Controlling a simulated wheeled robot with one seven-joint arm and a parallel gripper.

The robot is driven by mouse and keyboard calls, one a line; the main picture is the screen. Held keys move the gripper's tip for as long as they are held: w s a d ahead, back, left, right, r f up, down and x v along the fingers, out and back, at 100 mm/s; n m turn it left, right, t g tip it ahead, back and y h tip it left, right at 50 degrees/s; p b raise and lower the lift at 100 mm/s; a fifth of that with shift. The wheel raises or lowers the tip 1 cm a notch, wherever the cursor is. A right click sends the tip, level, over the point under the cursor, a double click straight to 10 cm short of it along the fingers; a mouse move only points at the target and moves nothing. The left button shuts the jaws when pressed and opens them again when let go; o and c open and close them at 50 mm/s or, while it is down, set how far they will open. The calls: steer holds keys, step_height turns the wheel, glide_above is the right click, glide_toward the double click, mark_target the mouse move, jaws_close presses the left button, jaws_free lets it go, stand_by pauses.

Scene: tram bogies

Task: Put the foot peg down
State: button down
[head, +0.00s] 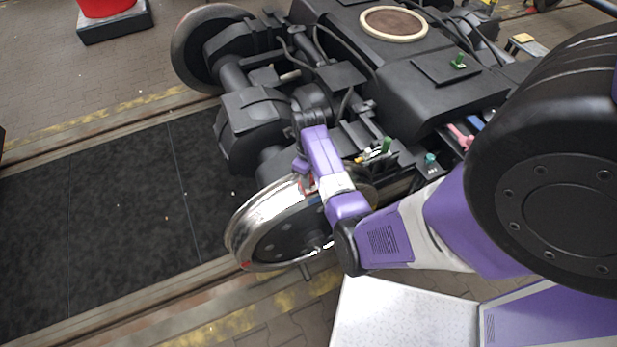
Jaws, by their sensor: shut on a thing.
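My gripper (304,178) is at the end of the purple and white arm, over the upper rim of the near shiny wheel (270,210) of the bogie. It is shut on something. The held foot peg is mostly hidden by the hand and cannot be made out clearly. A small red patch shows beside the jaws; I cannot tell whether it belongs to the wheel. A short thin rod (306,271) shows below the wheel's lower edge; I cannot tell what it is fixed to.
The dark bogie frame (440,85) fills the middle and right, with cables, green-topped parts (458,62) and a round pad (393,24). A second wheel (200,50) stands at the back. A red object (105,8) stands at the top left.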

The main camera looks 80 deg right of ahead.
mark_target(311, 188)
steer(key=c, duration=1.2)
jaws_free()
step_height(311, 188, up, 12)
steer(key=shift+f, duration=0.1)
steer(key=s+a+f+n+t+h, duration=0.2)
steer(key=a+f+n+h, duration=0.25)
steer(key=n, duration=0.55)
steer(key=a+n+t, duration=0.4)
steer(key=a+n, duration=0.5)
steer(key=n, duration=0.2)
steer(key=s+a+r+n+t+y, duration=0.1)
steer(key=s+a+r+n+t, duration=0.2)
steer(key=a+r+n, duration=0.3)
steer(key=s+a+r+n+t+y, duration=0.2)
steer(key=s+a+r+n+t, duration=0.1)
steer(key=a+r+n, duration=0.3)
steer(key=s+a+r+n+t+y, duration=0.1)
steer(key=s+a+r+n+t, duration=0.2)
steer(key=a+r+n, duration=0.3)
steer(key=shift+a+r+y, duration=0.15)
steer(key=shift+a+r, duration=0.85)
steer(key=shift+r, duration=0.2)
steer(key=shift+a+r+y, duration=0.1)
steer(key=shift+a+r, duration=0.9)
steer(key=shift+r, duration=0.2)
